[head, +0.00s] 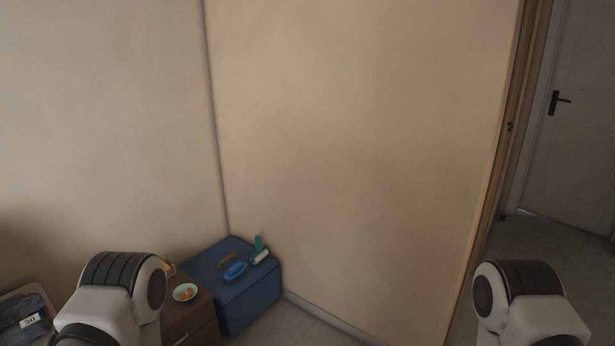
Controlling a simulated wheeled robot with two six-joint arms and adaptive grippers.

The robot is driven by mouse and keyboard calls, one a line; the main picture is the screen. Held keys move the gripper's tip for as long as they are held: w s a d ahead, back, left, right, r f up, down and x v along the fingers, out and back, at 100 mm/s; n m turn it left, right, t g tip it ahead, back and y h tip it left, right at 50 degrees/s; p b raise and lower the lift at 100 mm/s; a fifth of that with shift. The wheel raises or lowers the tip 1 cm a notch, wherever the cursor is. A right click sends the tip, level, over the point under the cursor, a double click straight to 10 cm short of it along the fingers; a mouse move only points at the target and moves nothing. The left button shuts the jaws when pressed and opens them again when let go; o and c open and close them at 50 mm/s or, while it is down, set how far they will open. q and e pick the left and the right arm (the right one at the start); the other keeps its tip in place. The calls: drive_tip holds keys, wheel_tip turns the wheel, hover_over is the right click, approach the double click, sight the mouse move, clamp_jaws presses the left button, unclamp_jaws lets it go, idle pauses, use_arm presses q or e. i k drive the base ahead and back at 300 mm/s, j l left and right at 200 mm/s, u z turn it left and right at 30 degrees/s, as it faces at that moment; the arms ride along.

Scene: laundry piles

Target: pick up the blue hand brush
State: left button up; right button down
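The blue hand brush (235,271) lies on top of a dark blue box (255,301) in the corner of the room. A brown item (226,260) lies just behind it, and a teal-handled item with a pale end (259,250) is to its right. Parts of my two arms show at the lower left and lower right, well apart from the brush. Neither gripper is in the picture.
A brown cabinet (193,325) with a small plate (185,292) on it stands left of the box. A dark item lies in a tray (45,297) at far left. Walls meet behind the box. Bare floor (310,325) shows right of it, and a doorway is at right.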

sight(238, 268)
drive_tip(key=i+z, duration=0.3)
drive_tip(key=i, duration=1.3)
drive_tip(key=i+j, duration=0.15)
drive_tip(key=j, duration=0.15)
drive_tip(key=i+j, duration=0.2)
drive_tip(key=j, duration=0.15)
drive_tip(key=i+j+z, duration=0.1)
drive_tip(key=j, duration=0.2)
drive_tip(key=i+j, duration=0.2)
drive_tip(key=j, duration=0.15)
drive_tip(key=i+j, duration=0.15)
drive_tip(key=j, duration=0.15)
